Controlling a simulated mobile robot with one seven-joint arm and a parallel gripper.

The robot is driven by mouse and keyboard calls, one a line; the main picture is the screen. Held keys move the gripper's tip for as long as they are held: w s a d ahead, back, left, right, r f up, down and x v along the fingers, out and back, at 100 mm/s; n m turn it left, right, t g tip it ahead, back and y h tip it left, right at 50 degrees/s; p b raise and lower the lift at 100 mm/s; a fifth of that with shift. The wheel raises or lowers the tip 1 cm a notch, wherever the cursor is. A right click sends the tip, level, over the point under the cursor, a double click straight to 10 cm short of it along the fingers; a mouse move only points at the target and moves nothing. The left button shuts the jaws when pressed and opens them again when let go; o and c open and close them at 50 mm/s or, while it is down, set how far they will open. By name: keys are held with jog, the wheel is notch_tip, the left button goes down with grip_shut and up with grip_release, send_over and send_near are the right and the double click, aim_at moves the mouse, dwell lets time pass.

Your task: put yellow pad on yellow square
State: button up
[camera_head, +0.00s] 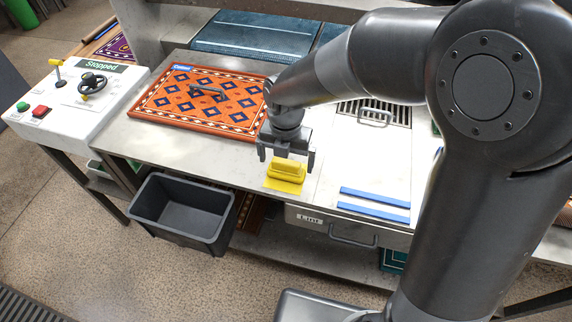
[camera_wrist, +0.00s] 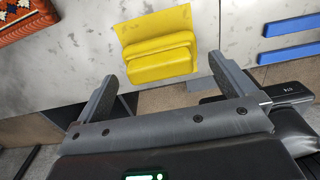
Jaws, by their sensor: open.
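The yellow pad (camera_head: 287,172), a block with a raised grip, appears to sit over the flat yellow square (camera_head: 277,186) near the table's front edge. In the wrist view the pad (camera_wrist: 160,60) covers part of the square (camera_wrist: 152,24), which shows beyond it. I cannot tell how exactly they line up. My gripper (camera_head: 287,158) is open just above the pad, one finger to each side. In the wrist view my gripper (camera_wrist: 163,72) spans the pad, with visible gaps between the pad and both fingers.
A patterned orange rug (camera_head: 196,99) lies on the table to the left. Two blue strips (camera_head: 374,203) lie to the right. A dark grey bin (camera_head: 182,210) stands below the front edge, and a lint drawer (camera_head: 330,226) is under the table. A control panel (camera_head: 75,98) is at far left.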

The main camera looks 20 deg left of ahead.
aim_at(289, 162)
notch_tip(289, 162, up, 9)
jog(key=shift+f, duration=0.15)
jog(key=s+d+r+m+t, duration=0.15)
jog(key=d+r+m, duration=0.25)
jog(key=d+m, duration=0.5)
jog(key=s+d+r+m+t, duration=0.1)
jog(key=d+r+m+t, duration=0.15)
jog(key=d+m, duration=0.6)
jog(key=s+d+r+m+t, duration=0.1)
jog(key=s+d+m, duration=0.7)
jog(key=m, duration=1)
jog(key=d+r, duration=0.1)
jog(key=d, duration=0.2)
jog(key=shift+t, duration=0.3)
